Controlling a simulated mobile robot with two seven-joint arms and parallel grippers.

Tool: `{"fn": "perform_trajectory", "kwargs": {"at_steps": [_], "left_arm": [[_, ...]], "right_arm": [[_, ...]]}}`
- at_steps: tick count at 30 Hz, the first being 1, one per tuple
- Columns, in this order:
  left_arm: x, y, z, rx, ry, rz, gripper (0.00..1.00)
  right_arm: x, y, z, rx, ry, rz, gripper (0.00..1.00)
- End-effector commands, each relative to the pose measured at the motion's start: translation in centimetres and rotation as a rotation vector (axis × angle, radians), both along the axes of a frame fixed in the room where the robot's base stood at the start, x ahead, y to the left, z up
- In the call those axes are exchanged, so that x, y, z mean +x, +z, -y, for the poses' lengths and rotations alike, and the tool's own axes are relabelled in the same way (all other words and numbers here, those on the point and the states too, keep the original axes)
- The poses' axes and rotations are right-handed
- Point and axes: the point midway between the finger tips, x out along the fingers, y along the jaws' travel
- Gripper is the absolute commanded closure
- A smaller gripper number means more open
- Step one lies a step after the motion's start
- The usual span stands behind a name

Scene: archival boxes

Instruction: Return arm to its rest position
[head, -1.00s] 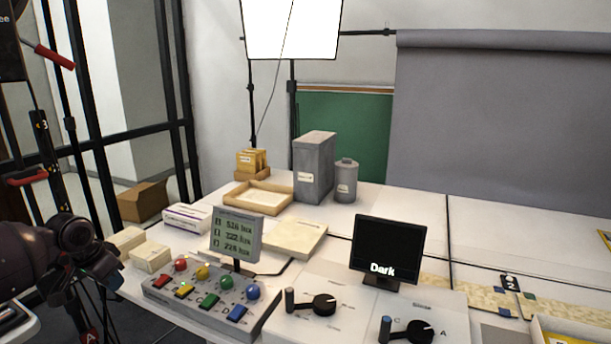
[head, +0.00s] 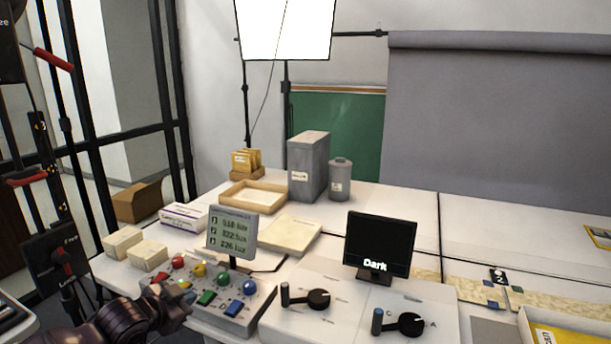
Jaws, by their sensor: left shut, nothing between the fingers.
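My left gripper (head: 176,298) is at the lower left in the head view. It is dark, shut and empty, and it shows in front of the left edge of the button console (head: 236,325). It covers part of the console near the red button; whether it touches the console I cannot tell. My left arm comes in from the bottom left. My right gripper is out of view.
The console has coloured knobs and a small screen (head: 233,232). A "Dark" display (head: 380,246) and lever panels stand to the right. Cream boxes (head: 123,242) sit at the table's left edge. A grey archival box (head: 308,165), canister (head: 339,180) and wooden tray (head: 253,197) stand behind.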

Motion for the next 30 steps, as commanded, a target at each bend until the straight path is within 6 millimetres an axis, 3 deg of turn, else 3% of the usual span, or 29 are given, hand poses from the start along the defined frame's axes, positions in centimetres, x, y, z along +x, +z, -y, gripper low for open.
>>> {"fn": "perform_trajectory", "kwargs": {"at_steps": [3, 11, 20, 30], "left_arm": [[-3.5, -2.0, 2.0, -0.059, -0.002, 0.048, 1.0], [-10.7, -5.4, 3.3, -0.156, 0.073, 0.107, 1.0], [-19.8, -9.7, 1.7, -0.222, 0.254, 0.068, 1.0], [-31.6, -16.1, -0.6, -0.284, 0.492, -0.127, 1.0]], "right_arm": [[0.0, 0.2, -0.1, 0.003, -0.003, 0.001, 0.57], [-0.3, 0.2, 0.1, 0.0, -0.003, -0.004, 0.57], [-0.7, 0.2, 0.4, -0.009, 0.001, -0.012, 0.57], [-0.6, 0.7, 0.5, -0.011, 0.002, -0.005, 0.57]]}}
